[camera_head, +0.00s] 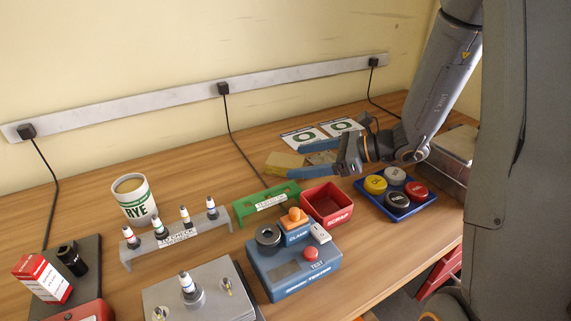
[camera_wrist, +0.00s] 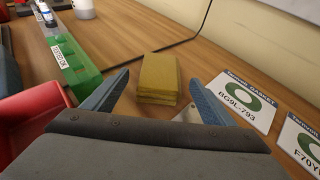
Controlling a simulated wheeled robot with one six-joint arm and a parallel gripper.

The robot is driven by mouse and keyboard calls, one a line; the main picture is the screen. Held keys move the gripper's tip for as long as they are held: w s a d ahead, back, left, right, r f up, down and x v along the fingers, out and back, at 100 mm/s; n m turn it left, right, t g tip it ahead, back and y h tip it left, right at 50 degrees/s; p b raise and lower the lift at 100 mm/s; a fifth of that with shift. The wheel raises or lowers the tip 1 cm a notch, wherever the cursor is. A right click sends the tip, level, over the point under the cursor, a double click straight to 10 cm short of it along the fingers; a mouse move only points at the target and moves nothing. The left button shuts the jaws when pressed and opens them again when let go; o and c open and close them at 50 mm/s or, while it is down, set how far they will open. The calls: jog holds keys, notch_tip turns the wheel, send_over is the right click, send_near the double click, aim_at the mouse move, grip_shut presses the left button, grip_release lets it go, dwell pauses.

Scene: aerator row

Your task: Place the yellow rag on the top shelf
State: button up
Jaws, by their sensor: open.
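The yellow rag (camera_wrist: 159,78) is a folded, stacked square lying on the wooden bench, straight ahead of my gripper in the wrist view. In the head view the rag (camera_head: 283,161) lies near the wall side of the bench, partly behind my gripper. My gripper (camera_head: 306,158) is open, with its two blue fingers spread and nothing between them. In the wrist view the fingers of my gripper (camera_wrist: 158,88) point toward the rag, one to each side of its near end. I cannot make out the top shelf in either view.
A green rack (camera_head: 266,203) and red scrap bin (camera_head: 327,205) stand left of my gripper in the wrist view. Label cards (camera_wrist: 244,100) lie to the right. A blue tray (camera_head: 396,198) with round caps is nearby. A black cable (camera_head: 240,136) runs behind the rag.

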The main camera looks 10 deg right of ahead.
aim_at(293, 161)
jog(key=shift+p+x, duration=0.35)
jog(key=shift+x, duration=1.55)
jog(key=shift+s, duration=0.1)
jog(key=c, duration=1.2)
jog(key=shift+r, duration=0.1)
